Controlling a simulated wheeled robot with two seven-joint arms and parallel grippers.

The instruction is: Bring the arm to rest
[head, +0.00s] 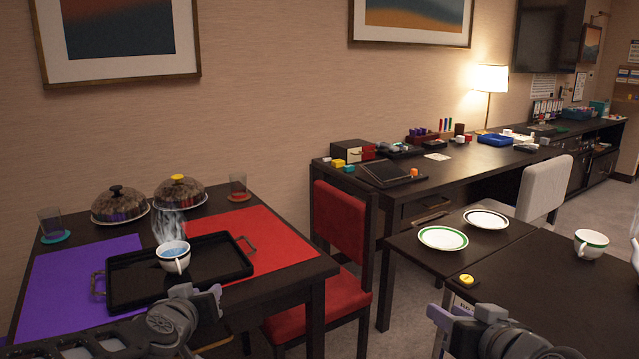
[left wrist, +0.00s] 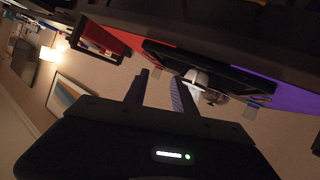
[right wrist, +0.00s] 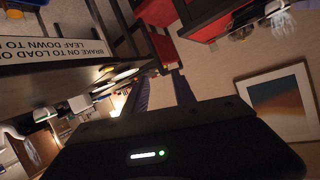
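My left gripper (head: 200,298) is in front of the near edge of the left table. Its two fingers (left wrist: 160,82) are apart with nothing between them. A white cup (head: 172,265) of blue liquid, steaming, stands upright on a black tray (head: 225,270) just beyond it. The cup also shows past the fingertips in the left wrist view (left wrist: 197,77). My right gripper (head: 448,312) is at the lower right, by the near edge of the right table. Its fingers (right wrist: 162,85) are apart and empty.
The left table (head: 262,292) has purple (head: 60,280) and red (head: 280,240) mats, two domed covers (head: 120,205) and two glasses. A red chair (head: 340,230) stands between the tables. The right table (head: 525,275) holds two plates (head: 442,238), a cup (head: 590,243) and a yellow button (head: 466,280).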

